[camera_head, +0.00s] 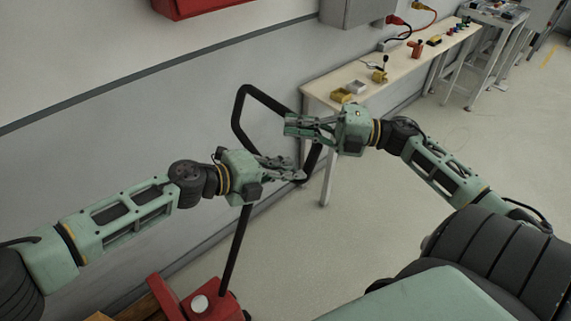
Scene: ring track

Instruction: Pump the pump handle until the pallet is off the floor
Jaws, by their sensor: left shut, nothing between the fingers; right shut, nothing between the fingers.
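The black pump handle (234,252) rises from a red pump body (203,303) at the bottom and ends in a loop at the top. My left gripper (294,169) is shut and empty; it lies across the lower part of the loop and hides some of it. My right gripper (290,125) is shut and empty at the upper right side of the loop, covering part of the bar. I cannot tell if either touches the handle. A piece of brown wood, perhaps the pallet (139,310), shows at the bottom edge; its height over the floor cannot be seen.
A pale workbench (320,88) with small parts stands behind my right gripper, against the wall. A metal stand (492,45) is farther back. A grey wall runs along the left. The floor (360,225) right of the handle is clear.

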